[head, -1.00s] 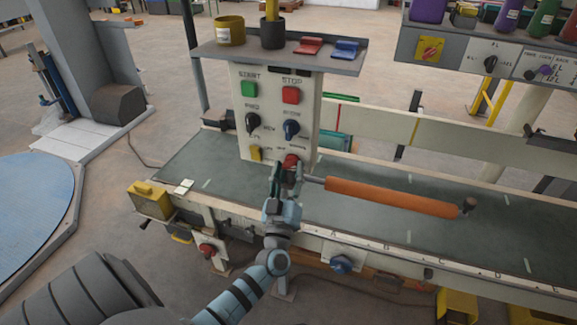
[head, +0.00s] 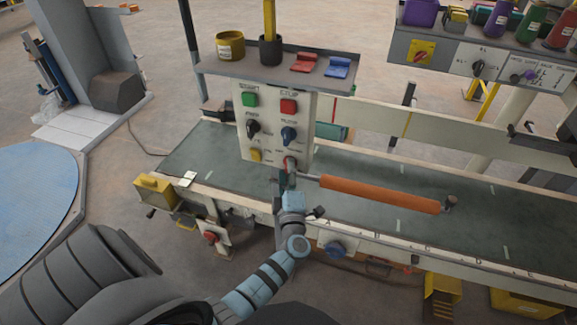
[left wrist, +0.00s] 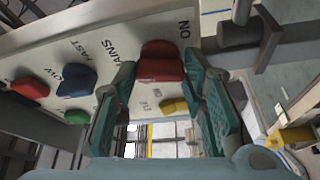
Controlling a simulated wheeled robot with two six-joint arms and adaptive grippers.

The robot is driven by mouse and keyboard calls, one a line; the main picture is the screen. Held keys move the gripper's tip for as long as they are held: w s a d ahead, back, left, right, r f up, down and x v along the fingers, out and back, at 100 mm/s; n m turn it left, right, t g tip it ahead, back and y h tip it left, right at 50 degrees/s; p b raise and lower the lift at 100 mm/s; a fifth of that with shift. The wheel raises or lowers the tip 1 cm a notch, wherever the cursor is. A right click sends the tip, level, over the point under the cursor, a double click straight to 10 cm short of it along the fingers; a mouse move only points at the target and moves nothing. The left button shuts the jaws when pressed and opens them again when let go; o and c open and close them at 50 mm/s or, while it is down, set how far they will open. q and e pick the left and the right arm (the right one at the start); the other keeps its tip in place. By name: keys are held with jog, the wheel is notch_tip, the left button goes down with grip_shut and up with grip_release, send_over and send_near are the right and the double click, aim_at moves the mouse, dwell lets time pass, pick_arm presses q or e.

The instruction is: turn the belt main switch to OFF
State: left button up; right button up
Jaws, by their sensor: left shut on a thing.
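The belt main switch is a red knob (head: 290,161) low on the right of the cream control panel (head: 302,137). In the left wrist view the red knob (left wrist: 160,65) sits by the words "MAINS" and "ON". My left gripper (head: 289,172) reaches up to it from the front. In the left wrist view its green fingers (left wrist: 161,78) stand on either side of the knob, shut on it. The fingers partly hide the knob in the head view, and I cannot tell its exact angle. My right gripper is not in view.
A green START button (head: 249,99), red STOP button (head: 288,106), black knob (head: 252,128), blue knob (head: 289,134) and yellow button (head: 256,155) share the panel. An orange roller (head: 380,194) lies right of my gripper above the belt (head: 350,165). A shelf (head: 270,72) overhangs the panel.

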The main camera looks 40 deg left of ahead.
pick_arm(q)
jog(key=shift+r+n+g+p, duration=0.1)
jog(key=shift+n+g+p, duration=0.4)
jog(key=shift+n+p, duration=0.7)
jog(key=o, duration=1.2)
jog(key=shift+c, duration=0.2)
